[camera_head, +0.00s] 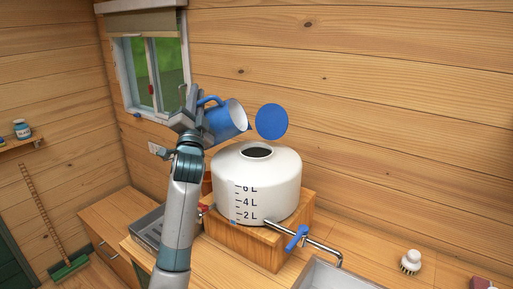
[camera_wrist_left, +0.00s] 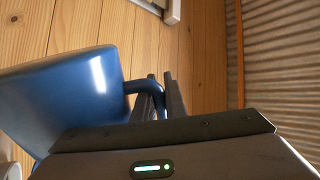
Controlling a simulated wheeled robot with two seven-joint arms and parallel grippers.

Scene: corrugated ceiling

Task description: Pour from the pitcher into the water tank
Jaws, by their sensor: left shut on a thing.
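The blue pitcher (camera_head: 224,120) is held tilted in the head view, its pale open mouth facing right towards the tank. My left gripper (camera_head: 196,106) is shut on its handle, above and left of the tank. The left wrist view shows the pitcher (camera_wrist_left: 65,95) and its handle between the fingers (camera_wrist_left: 160,98). The white water tank (camera_head: 257,180) has litre marks and a dark round opening on top. The pitcher's mouth is above and left of that opening, apart from it. No stream of water shows. My right gripper is not in view.
A blue disc (camera_head: 272,121) shows above the tank, close to the pitcher's mouth. The tank stands on a wooden block (camera_head: 245,243); a metal pipe with a blue tap (camera_head: 298,238) runs right. A white brush (camera_head: 411,262) lies at the right. A window (camera_head: 152,70) is behind the arm.

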